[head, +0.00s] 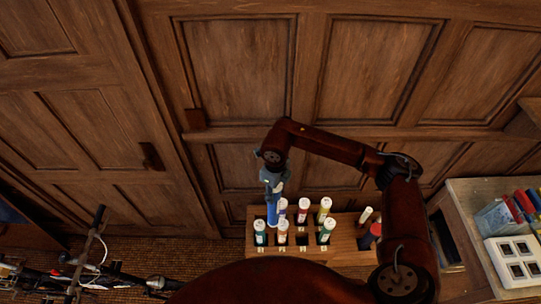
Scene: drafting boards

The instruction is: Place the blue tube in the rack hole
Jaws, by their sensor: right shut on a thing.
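The wooden rack (290,252) stands at the lower middle of the head view. It holds several white-capped tubes in two rows, among them a teal tube (260,238), a yellow tube (324,211) and a green tube (327,233). A dark empty hole (302,239) shows in the front row. My right gripper (273,186) points down over the rack's back left part and is shut on the blue tube (272,214). The tube looks upright. I cannot tell whether its lower end is inside a hole or above the rack. My left gripper is out of view.
A dark red cup (370,235) and a pale cylinder (366,215) are right of the rack. A side table (470,225) at the right bears bins and a white switch panel (515,262). A bicycle-like black frame (95,240) is at lower left. Wood panelling rises behind.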

